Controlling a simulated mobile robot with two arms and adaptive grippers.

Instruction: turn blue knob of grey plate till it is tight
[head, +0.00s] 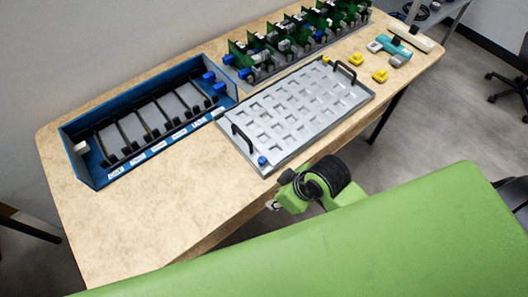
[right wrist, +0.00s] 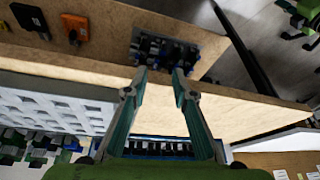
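The grey plate (head: 296,110) lies on the table, with rows of square recesses and two black handles. A blue knob (head: 262,161) stands at its near corner, beside the left handle. No gripper touches this knob. A green and black arm part of mine (head: 310,186) is just off the table's front edge, close to that corner; its fingers are not clear there. In the right wrist view my right gripper (right wrist: 160,78) is open and empty, its two teal-padded fingers apart. The grey plate shows at the left there (right wrist: 50,100). My left gripper is not in view.
A blue tray (head: 88,168) with black dividers stands left of the plate. A rack of green boards (head: 290,45) stands behind it. Yellow pieces (head: 380,75) and a teal tool (head: 390,50) lie to the right. The table's front left (head: 150,220) is clear.

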